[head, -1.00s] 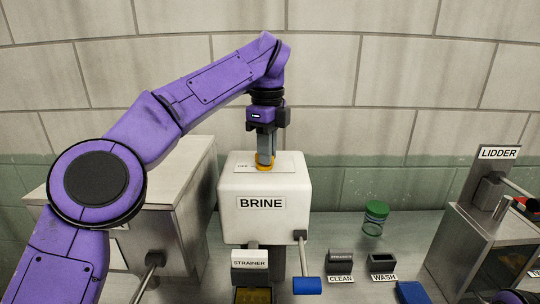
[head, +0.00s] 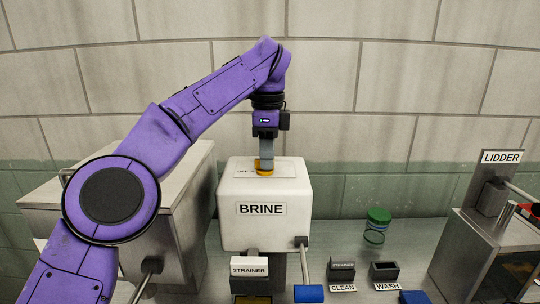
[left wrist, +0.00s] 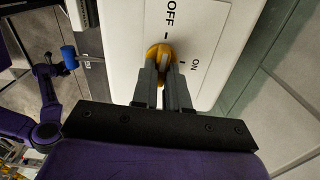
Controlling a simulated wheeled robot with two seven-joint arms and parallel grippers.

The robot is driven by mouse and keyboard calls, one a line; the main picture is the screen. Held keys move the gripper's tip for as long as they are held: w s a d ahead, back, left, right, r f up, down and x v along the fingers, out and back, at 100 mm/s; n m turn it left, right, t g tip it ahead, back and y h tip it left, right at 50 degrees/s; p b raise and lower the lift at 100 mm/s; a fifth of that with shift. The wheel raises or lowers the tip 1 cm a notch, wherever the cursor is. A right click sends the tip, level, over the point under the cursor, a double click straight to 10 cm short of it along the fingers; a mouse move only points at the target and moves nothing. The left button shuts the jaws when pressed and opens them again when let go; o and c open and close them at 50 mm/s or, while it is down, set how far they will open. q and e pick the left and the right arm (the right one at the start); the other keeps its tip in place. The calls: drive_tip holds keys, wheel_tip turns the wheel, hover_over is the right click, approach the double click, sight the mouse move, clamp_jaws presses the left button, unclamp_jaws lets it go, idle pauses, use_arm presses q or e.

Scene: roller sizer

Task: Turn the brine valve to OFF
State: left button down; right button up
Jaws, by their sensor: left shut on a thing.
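The white BRINE box (head: 240,232) stands in the middle of the head view. The yellow brine valve knob (head: 264,172) sits on its top plate. My left gripper (head: 266,165) points straight down from above and is shut on the knob. In the left wrist view the two grey fingers (left wrist: 163,75) close on the yellow knob (left wrist: 157,50), beside a plate (left wrist: 190,30) marked OFF and ON. The knob's grip lies between the fingers and is partly hidden, so its exact pointing is hard to tell.
A blue-ended lever (head: 309,293) hangs at the box's front right, next to the STRAINER label (head: 249,266). The LIDDER machine (head: 480,240) is far right, a steel cabinet (head: 150,215) left.

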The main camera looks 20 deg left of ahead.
use_arm(q)
drive_tip(key=shift+a+f, duration=0.1)
drive_tip(key=shift+f, duration=0.05)
drive_tip(key=c, duration=1.1)
unclamp_jaws()
drive_tip(key=shift+a, duration=0.1)
drive_tip(key=shift+c, duration=0.2)
drive_tip(key=shift+a, duration=0.2)
wheel_tip(320, 180, up, 11)
drive_tip(key=p, duration=0.9)
drive_tip(key=shift+f, duration=0.15)
